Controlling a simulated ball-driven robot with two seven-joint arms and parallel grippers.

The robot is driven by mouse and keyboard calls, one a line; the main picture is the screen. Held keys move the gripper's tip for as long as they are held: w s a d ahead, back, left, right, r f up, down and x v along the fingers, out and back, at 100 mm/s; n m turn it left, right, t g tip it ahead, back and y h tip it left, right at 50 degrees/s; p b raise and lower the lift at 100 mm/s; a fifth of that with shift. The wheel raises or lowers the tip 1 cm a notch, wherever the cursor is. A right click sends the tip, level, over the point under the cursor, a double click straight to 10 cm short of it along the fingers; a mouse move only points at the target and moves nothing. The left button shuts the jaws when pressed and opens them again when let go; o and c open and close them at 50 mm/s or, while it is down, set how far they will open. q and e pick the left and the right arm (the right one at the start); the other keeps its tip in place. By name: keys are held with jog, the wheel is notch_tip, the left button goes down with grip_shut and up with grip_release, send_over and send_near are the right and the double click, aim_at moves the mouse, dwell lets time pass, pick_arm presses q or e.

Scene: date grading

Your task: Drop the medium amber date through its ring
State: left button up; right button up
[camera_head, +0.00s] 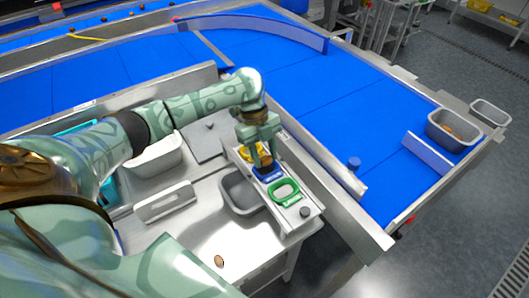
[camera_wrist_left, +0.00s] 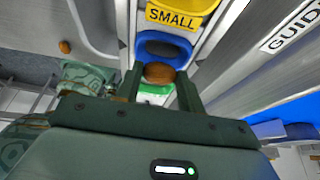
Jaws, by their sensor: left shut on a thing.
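My left gripper (camera_head: 264,160) is shut on an amber-brown date (camera_wrist_left: 160,72), which shows between the two fingers in the left wrist view. In the head view the gripper is low over the ring rack, by the blue ring (camera_head: 269,174). In the wrist view the date overlaps the lower edge of the blue ring (camera_wrist_left: 149,39); I cannot tell its height above it. The yellow ring (camera_wrist_left: 188,16) carries the label SMALL. The green ring (camera_head: 286,190) is on the other side of the blue one. The blue ring's label is hidden. My right gripper is not in view.
Another brown date (camera_head: 219,261) lies on the table. A grey bin (camera_head: 228,190) stands beside the rack, and a white bin (camera_head: 158,158) is further left. The blue conveyor (camera_head: 330,110) runs behind the rack, with a metal guide between.

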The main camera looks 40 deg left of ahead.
pick_arm(q)
jog(key=shift+p, duration=0.4)
dwell(0.4)
jog(key=o, duration=0.7)
jog(key=shift+o, duration=0.2)
jog(key=shift+r, duration=0.1)
notch_tip(320, 180, up, 6)
jog(key=p, duration=0.6)
jog(key=shift+p, duration=0.35)
